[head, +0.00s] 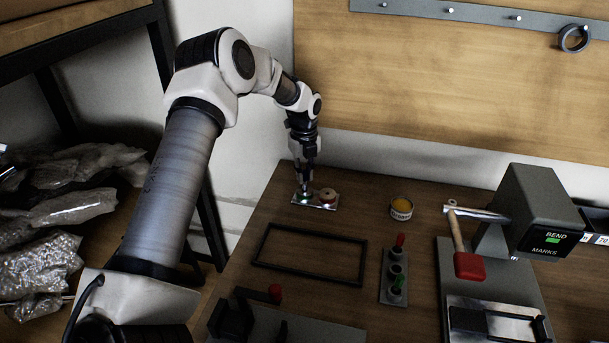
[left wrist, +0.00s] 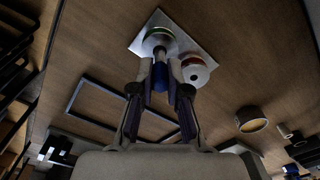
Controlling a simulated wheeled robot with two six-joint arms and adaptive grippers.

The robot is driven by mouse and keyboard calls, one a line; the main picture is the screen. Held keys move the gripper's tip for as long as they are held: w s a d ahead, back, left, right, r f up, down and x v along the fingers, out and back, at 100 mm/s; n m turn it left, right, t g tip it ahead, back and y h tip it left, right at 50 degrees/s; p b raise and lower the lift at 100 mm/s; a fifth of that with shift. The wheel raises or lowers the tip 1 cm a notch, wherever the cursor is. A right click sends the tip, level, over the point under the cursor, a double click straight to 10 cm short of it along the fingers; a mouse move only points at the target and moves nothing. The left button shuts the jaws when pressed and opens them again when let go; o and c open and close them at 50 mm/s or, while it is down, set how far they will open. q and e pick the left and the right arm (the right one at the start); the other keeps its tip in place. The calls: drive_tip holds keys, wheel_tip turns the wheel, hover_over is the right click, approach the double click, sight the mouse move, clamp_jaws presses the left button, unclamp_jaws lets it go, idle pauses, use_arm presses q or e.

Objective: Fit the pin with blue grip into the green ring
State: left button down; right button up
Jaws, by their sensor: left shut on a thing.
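My left gripper (head: 305,178) is shut on the pin with blue grip (left wrist: 161,76) and points down over a small metal plate (head: 318,207) at the back left of the bench. In the left wrist view the blue grip sits between the fingertips, and the pin's metal end meets the green ring (left wrist: 152,32) on the plate (left wrist: 187,30). How deep the pin sits in the ring cannot be told. A second round fitting with a reddish rim (left wrist: 195,70) stands beside it on the plate. My right gripper is not in view.
A holder (head: 385,292) carries a red-gripped pin (head: 400,240) and a green-gripped pin (head: 398,282). A black frame (head: 310,283) lies flat on the bench. A tin (head: 401,209), a red-headed mallet (head: 470,266) and a bending machine (head: 535,205) stand to the right.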

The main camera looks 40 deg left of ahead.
use_arm(q)
drive_tip(key=shift+f, duration=0.85)
drive_tip(key=c, duration=1.2)
unclamp_jaws()
drive_tip(key=shift+o, duration=0.2)
wheel_tip(320, 180, up, 12)
drive_tip(key=shift+r+b, duration=0.15)
drive_tip(key=shift+b, duration=0.35)
